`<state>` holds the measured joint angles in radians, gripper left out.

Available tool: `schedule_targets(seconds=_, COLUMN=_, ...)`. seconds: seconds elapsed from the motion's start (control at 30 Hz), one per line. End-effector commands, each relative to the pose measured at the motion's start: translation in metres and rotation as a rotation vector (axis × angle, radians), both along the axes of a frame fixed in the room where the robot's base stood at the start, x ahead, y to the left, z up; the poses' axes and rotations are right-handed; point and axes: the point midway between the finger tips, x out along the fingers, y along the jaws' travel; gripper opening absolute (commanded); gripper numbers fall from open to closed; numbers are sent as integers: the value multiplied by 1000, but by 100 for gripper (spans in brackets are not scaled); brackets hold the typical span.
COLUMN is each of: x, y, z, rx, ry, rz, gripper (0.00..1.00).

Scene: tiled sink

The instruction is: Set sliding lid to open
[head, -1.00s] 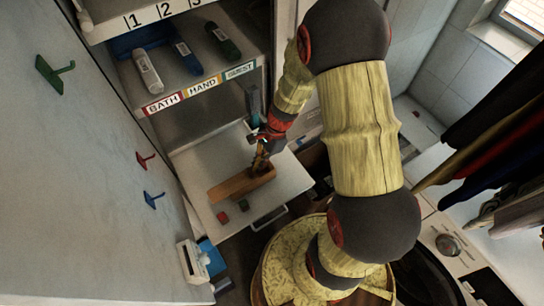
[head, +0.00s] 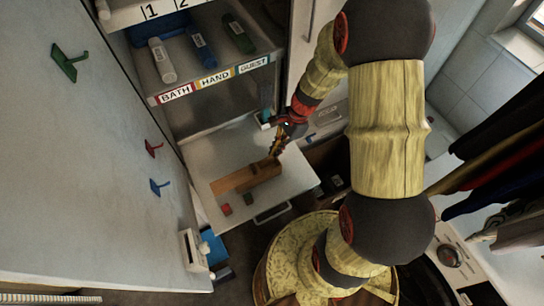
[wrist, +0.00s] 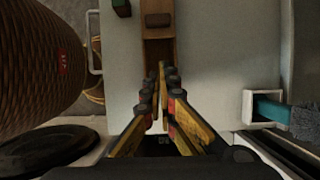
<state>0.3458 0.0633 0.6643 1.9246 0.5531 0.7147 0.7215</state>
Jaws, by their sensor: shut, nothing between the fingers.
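A long wooden box (head: 240,181) lies on the white pull-out surface in the head view. In the wrist view the box (wrist: 158,48) is at top centre, with a darker brown raised block (wrist: 158,20) on it. I cannot tell for sure where the sliding lid ends or how far it stands open. My gripper (head: 275,154) is at the right end of the box. In the wrist view my gripper (wrist: 162,72) is shut and empty, its fingertips together at the near end of the box. Whether they touch the wood is unclear.
A red cube (head: 226,209) and a green cube (head: 248,198) lie in front of the box on the white surface (head: 215,160). A small white holder (wrist: 263,107) with a teal-handled brush stands to the right in the wrist view. A wicker basket (wrist: 35,55) is at left.

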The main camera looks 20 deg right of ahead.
Motion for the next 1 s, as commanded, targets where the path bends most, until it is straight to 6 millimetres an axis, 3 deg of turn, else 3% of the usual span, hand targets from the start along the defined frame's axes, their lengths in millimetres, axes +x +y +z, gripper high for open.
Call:
schedule_targets(seconds=0.1, x=0, y=-9, z=24, rx=-1, ry=-1, rz=0, gripper=0)
schedule_targets(seconds=0.33, x=0, y=-20, z=51, rx=0, ry=1, rz=-1, gripper=0)
schedule_targets(seconds=1.0, x=1, y=-27, z=55, rx=1, ry=3, rz=13, gripper=0)
